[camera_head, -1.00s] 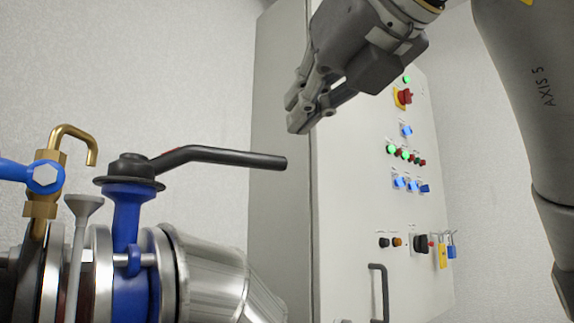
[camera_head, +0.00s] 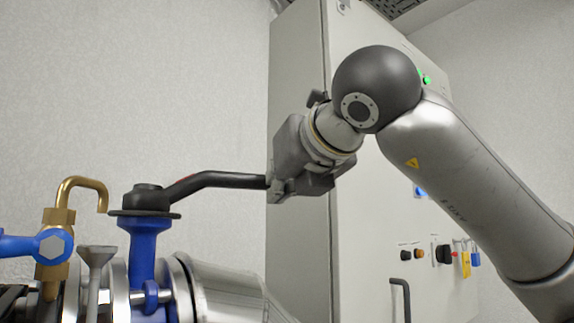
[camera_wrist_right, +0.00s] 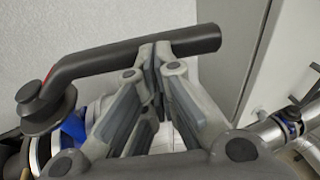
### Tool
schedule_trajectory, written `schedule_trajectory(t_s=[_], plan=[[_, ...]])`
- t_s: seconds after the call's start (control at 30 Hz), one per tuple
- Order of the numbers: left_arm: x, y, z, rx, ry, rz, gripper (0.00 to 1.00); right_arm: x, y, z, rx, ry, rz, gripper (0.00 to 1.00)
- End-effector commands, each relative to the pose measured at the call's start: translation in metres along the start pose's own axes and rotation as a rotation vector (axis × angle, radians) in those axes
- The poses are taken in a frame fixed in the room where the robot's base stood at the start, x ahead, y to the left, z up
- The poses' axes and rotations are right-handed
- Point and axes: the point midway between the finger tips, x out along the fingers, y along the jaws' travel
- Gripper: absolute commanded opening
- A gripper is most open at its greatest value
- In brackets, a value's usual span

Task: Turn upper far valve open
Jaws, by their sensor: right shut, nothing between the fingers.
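The upper valve has a black lever handle (camera_head: 225,180) on a blue stem (camera_head: 145,250), left of centre in the head view. The handle rises from its hub and extends to the right. My right gripper (camera_head: 277,188) is at the handle's free end and hides the tip. In the wrist view the handle (camera_wrist_right: 110,61) runs across the top, with its round hub at the left. The closed fingertips (camera_wrist_right: 156,52) of my right gripper overlap the handle's outer part, with nothing held between them. Whether they touch it is unclear. My left gripper is out of view.
A grey control cabinet (camera_head: 300,110) stands behind my right gripper, with a door handle (camera_head: 402,297) low on its front. A brass bent pipe (camera_head: 82,183) and a small blue lever (camera_head: 18,245) are at the left. A metal-clad pipe (camera_head: 225,290) lies below the handle.

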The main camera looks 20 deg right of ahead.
Motion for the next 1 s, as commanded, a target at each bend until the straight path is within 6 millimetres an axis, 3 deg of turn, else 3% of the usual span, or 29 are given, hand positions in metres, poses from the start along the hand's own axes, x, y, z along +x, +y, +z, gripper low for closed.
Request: schedule_trajectory(t_s=[0.37, 0.73, 1.0], plan=[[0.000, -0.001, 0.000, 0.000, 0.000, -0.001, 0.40, 0.003, 0.000, 0.000, -0.001, 0.001, 0.006, 0.00], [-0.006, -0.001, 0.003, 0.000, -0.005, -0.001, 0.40, 0.047, -0.006, 0.009, -0.043, 0.006, 0.237, 0.00], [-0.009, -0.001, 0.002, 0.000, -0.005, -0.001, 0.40, 0.057, -0.005, 0.009, -0.059, 0.004, 0.296, 0.00]])
